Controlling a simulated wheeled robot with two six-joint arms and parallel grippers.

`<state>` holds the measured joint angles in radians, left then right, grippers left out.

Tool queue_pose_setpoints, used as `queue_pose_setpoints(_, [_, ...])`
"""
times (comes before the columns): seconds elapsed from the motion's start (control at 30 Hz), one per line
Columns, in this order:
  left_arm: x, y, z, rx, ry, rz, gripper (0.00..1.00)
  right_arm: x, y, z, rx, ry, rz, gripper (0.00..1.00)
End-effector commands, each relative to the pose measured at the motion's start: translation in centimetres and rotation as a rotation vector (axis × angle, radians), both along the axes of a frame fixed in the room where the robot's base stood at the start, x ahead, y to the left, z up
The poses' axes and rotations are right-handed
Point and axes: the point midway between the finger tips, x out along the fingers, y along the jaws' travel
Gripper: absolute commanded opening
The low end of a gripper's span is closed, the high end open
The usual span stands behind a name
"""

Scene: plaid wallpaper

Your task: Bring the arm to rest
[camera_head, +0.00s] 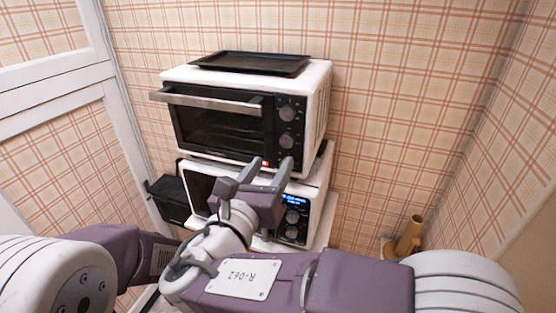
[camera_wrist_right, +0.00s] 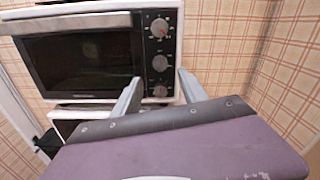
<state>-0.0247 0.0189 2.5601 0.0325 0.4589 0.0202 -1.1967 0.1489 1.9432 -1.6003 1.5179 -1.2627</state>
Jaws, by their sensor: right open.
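My right gripper (camera_head: 258,174) is open and empty. It is raised in front of the two stacked ovens, with its fingers pointing toward the upper oven (camera_head: 220,125). I cannot tell whether the fingers touch the oven. My left arm comes in low at the left of the head view, and its gripper is not seen.
The white upper oven, its door shut, stands on a lower oven (camera_head: 313,196) with a lit blue display. A black tray (camera_head: 250,63) lies on top. A black box (camera_head: 169,199) is at the left, and a tan cylindrical object (camera_head: 409,236) is at the right. Plaid walls close in the sides.

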Motion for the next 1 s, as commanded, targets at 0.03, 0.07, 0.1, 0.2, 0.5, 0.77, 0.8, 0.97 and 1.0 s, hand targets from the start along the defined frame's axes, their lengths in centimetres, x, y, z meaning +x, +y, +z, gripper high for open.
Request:
queue_pose_setpoints(0.03, [0.0, 0.0, -0.2, 0.0, 0.0, 0.0, 0.0, -0.4, 0.2, -0.1, 0.001, 0.0, 0.002, 0.5])
queue_pose_setpoints(0.07, [0.0, 0.0, -0.2, 0.0, 0.0, 0.0, 0.0, -0.6, 0.2, -0.1, 0.0, 0.001, 0.002, 0.5])
queue_pose_setpoints(0.1, [0.0, 0.0, -0.2, 0.0, 0.0, 0.0, 0.0, -0.7, 0.2, 0.0, 0.0, 0.001, 0.0, 0.5])
queue_pose_setpoints(0.2, [0.0, 0.0, -0.2, 0.0, 0.0, 0.0, 0.0, -0.8, 0.2, 0.0, 0.0, 0.001, -0.001, 0.5])
queue_pose_setpoints(0.5, [0.0, 0.0, -0.2, 0.0, 0.0, 0.0, 0.0, 1.8, -4.7, 0.2, 0.007, -0.002, -0.136, 0.5])
queue_pose_setpoints(0.77, [0.0, 0.0, -0.5, 0.0, 0.0, 0.0, 0.0, 1.6, -25.8, -8.3, 0.132, 0.233, -0.698, 0.5])
queue_pose_setpoints(0.8, [0.0, 0.0, -0.5, 0.0, 0.0, 0.0, 0.0, 0.1, -28.2, -10.8, 0.211, 0.282, -0.783, 0.5])
queue_pose_setpoints(0.97, [0.0, 0.0, -0.6, 0.0, 0.0, 0.0, 0.0, -8.6, -33.1, -21.9, 0.723, 0.381, -1.183, 0.5])
queue_pose_setpoints(1.0, [0.0, 0.0, -0.7, 0.0, 0.0, 0.0, 0.0, -11.1, -32.7, -24.8, 0.908, 0.359, -1.308, 0.5])
